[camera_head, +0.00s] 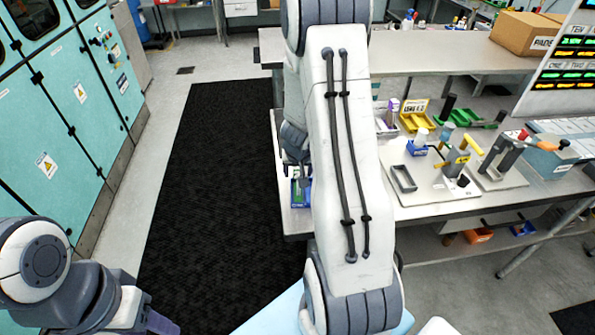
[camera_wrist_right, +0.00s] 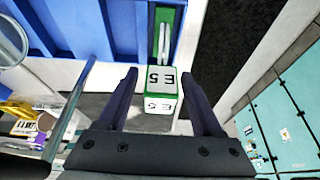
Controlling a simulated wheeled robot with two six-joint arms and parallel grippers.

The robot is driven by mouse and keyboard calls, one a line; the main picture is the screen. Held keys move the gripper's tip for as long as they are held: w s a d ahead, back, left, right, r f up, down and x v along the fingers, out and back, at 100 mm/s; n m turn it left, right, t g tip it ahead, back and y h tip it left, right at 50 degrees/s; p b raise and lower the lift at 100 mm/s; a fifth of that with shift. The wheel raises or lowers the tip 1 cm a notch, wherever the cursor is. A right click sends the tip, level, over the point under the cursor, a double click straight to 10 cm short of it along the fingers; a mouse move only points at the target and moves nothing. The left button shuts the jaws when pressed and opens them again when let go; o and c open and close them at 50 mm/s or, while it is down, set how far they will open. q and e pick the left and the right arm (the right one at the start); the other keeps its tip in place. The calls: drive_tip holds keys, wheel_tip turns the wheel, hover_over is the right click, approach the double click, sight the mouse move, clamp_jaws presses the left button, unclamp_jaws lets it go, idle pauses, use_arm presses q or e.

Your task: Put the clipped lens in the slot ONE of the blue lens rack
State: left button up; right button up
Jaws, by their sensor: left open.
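A white block with a green edge, labelled "E 5" (camera_wrist_right: 160,82), shows between the fingers of my right gripper (camera_wrist_right: 160,76) in the right wrist view. I cannot tell whether the fingers press on it. Beyond it, a thin white and green piece (camera_wrist_right: 163,42) stands in a green-lined slot beside blue ribbed walls (camera_wrist_right: 75,30), which look like the rack. In the head view a small blue and green item (camera_head: 301,192) lies at the table's left edge, under my right gripper (camera_head: 302,170), partly hidden by my arm. My left gripper (camera_head: 165,326) is open and empty at the bottom left.
The table (camera_head: 440,212) holds a grey board with a yellow-handled clamp (camera_head: 455,157). Yellow and green trays (camera_head: 412,120) stand behind it. A cardboard box (camera_head: 525,33) sits on the upper shelf. A black floor mat (camera_head: 210,200) lies clear left of the table. Teal cabinets (camera_head: 60,110) line the left.

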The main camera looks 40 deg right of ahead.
drive_tip(key=shift+r, duration=0.25)
drive_tip(key=p+v, duration=0.8)
drive_tip(key=v, duration=0.3)
drive_tip(key=a+r+n+y, duration=0.2)
drive_tip(key=a+r+n, duration=0.15)
drive_tip(key=a, duration=0.75)
drive_tip(key=a+r+n+y, duration=0.3)
drive_tip(key=a+r, duration=0.1)
drive_tip(key=a, duration=0.8)
drive_tip(key=s+a+r+n+g, duration=0.1)
drive_tip(key=s+a+r+n, duration=0.2)
drive_tip(key=s, duration=0.6)
drive_tip(key=s+a+r+n+g+h, duration=0.1)
drive_tip(key=s+a+r+n+g, duration=0.1)
drive_tip(key=s+a+n, duration=0.3)
drive_tip(key=s+a+r, duration=0.1)
drive_tip(key=s, duration=0.3)
drive_tip(key=shift+s+g+p, duration=0.3)
drive_tip(key=shift+s+p, duration=0.05)
drive_tip(key=shift+a, duration=0.1)
